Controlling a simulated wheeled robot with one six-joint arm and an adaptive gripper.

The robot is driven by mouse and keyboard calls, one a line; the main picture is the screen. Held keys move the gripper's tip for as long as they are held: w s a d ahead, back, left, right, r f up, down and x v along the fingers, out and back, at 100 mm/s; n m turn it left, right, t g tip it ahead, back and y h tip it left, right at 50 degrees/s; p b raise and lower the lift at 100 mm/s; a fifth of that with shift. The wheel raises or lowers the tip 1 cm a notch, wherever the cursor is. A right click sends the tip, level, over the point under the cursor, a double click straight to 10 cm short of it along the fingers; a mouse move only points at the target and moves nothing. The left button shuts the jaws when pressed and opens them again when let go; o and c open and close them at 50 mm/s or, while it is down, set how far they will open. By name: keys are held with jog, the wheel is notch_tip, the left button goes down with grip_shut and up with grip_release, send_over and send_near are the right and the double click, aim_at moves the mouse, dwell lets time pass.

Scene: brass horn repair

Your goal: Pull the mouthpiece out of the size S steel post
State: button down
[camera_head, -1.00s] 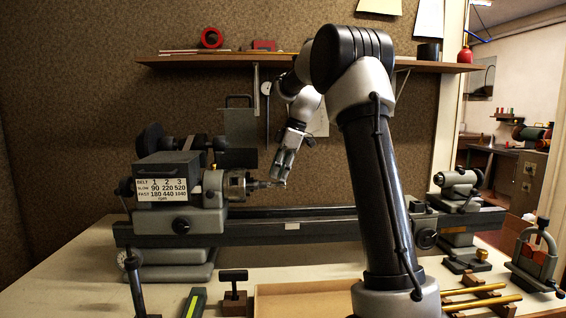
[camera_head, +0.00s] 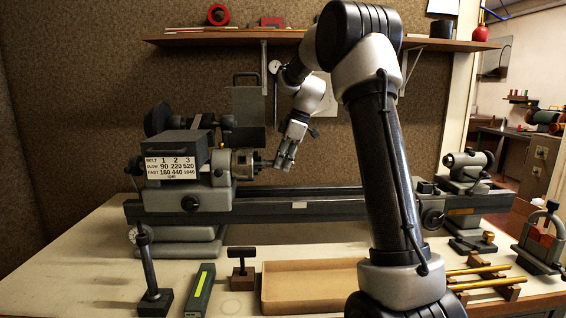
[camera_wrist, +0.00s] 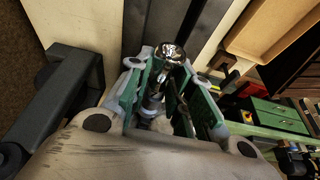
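The shiny silver mouthpiece (camera_wrist: 162,48) shows in the wrist view between the tips of my gripper (camera_wrist: 156,70). Its bright cup lies at the fingertips, and a narrower silver part runs back between the green-padded fingers. The fingers appear shut on it. In the head view my gripper (camera_head: 283,160) is just right of the lathe chuck (camera_head: 245,164), tilted down, with its tips by a short dark spindle (camera_head: 263,163) at the chuck. The mouthpiece is too small to make out there. I cannot tell which part is the steel post.
The lathe bed (camera_head: 330,199) runs across the bench below my gripper, with the tailstock (camera_head: 463,166) at right. A shelf (camera_head: 230,37) is on the wall above. In front lie an empty tan tray (camera_head: 300,285), a green-and-yellow bar (camera_head: 200,291) and brass tubes (camera_head: 485,284).

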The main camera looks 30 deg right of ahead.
jog(key=shift+s+d, duration=0.35)
jog(key=shift+d, duration=0.45)
jog(key=shift+s+d, duration=0.3)
jog(key=shift+d, duration=0.45)
jog(key=shift+s+d, duration=0.35)
jog(key=shift+d, duration=0.45)
jog(key=s+a+r, duration=0.2)
jog(key=s+r, duration=0.2)
jog(key=r, duration=0.1)
jog(key=shift+s, duration=0.3)
